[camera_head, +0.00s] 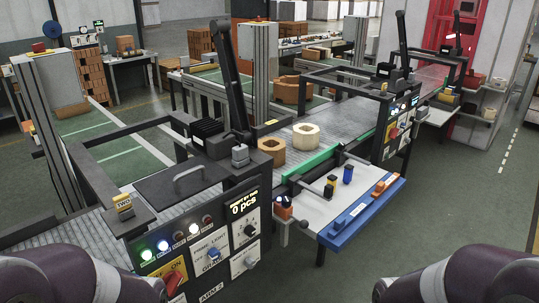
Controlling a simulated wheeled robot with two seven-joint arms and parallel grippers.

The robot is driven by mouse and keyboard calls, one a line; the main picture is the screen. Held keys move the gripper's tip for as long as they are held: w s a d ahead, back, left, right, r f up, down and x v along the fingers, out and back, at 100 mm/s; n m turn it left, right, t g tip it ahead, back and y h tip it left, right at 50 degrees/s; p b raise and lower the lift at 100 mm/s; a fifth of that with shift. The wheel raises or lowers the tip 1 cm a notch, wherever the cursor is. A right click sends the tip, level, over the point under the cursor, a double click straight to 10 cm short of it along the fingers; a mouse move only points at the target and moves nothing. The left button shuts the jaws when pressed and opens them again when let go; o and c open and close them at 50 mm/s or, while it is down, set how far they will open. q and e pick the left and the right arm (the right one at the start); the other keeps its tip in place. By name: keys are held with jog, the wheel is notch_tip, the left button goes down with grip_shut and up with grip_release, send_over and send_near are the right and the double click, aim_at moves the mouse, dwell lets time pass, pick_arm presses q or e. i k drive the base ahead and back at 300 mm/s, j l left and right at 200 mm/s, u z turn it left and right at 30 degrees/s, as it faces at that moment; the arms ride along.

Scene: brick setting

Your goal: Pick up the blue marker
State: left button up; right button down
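A small upright blue object (348,174), which may be the blue marker, stands on a white side shelf (316,208) with a blue front edge. A yellow and black object (330,186) stands just left of it. Two low blue and orange pieces lie near the shelf's front edge, one at the near end (349,216) and one at the far end (384,184). They are too small to tell exactly what they are. Only parts of my arms show at the bottom left and bottom right corners. Neither gripper is in view.
A control panel (222,240) with lit buttons and black machine frames stand beside the shelf. Open green floor (450,200) lies to the right.

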aim_at(349, 170)
jog(key=u, duration=0.4)
jog(key=i+l+u, duration=0.15)
jog(key=l+u, duration=0.2)
jog(key=i+l+u, duration=0.15)
jog(key=l+u, duration=0.9)
jog(key=i+l, duration=0.05)
